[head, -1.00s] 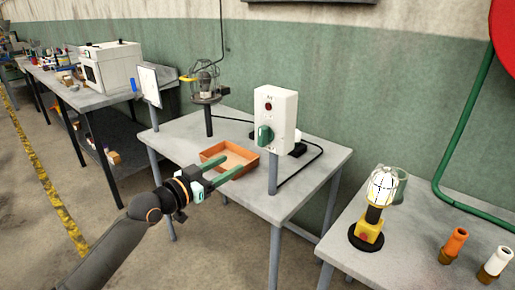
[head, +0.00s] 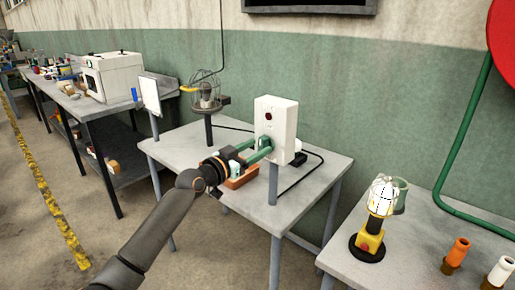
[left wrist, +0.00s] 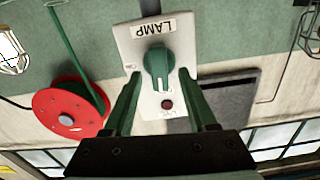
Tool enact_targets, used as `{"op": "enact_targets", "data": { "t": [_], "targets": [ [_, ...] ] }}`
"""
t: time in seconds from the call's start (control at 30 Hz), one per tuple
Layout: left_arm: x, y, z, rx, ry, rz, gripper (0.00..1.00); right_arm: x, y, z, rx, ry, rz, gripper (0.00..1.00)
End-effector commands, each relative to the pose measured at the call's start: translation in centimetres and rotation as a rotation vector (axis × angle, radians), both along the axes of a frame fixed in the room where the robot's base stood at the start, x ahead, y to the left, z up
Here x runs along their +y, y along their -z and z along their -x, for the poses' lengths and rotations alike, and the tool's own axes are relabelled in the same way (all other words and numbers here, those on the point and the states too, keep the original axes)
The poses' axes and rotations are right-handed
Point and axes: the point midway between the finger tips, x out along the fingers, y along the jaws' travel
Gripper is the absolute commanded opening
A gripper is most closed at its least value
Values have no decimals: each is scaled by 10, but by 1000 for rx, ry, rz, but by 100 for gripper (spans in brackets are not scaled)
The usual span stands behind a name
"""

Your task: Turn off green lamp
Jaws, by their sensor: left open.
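A white switch box (head: 285,125) on a post carries a green rotary knob (head: 264,142) and a dark red indicator. In the left wrist view the box (left wrist: 182,50) reads "LAMP" upside down, with the green knob (left wrist: 158,68) in the middle. My left gripper (head: 262,150) is open, its green fingers reaching to the box front. In the wrist view the fingertips (left wrist: 159,75) stand on either side of the knob, with gaps visible; contact cannot be told. A caged lamp (head: 206,92) stands behind on a post and looks unlit. My right gripper is out of view.
An orange tray (head: 241,180) lies on the table (head: 182,147) below my gripper. A bright caged lamp with a yellow base (head: 370,243) stands on the right table, beside orange and white cylinders (head: 457,250). A black cable runs behind the box.

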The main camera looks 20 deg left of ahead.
Motion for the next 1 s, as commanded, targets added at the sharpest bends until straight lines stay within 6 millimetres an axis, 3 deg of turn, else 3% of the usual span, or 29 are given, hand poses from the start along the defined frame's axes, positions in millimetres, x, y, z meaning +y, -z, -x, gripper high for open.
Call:
{"op": "enact_targets", "data": {
  "t": [0.47,0.9,1.0],
  "targets": [
    [-4,0,-9,0,1,0,56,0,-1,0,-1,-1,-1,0],
    [-4,0,-9,0,1,0,7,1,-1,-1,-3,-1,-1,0],
    [-4,0,-9,0,1,0,0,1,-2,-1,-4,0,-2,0]
  ]
}}
